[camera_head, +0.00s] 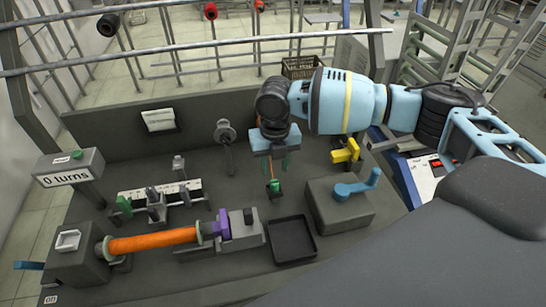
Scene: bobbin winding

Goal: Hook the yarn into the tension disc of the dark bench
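The dark bench (165,278) fills the lower middle. A grey round disc on a thin post (224,131), which looks like the tension disc, stands near its back. My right gripper (271,167) points down just right of the disc, apart from it. An orange roll (152,241) lies level in the winder at front left. I cannot make out a loose yarn strand. My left gripper is not in view.
A counter reading "0 turns" (68,168) stands at the left. An empty black tray (291,240), a grey block with a blue crank (340,205) and a yellow bracket (346,152) are on the right. A metal rail (190,47) crosses behind the bench.

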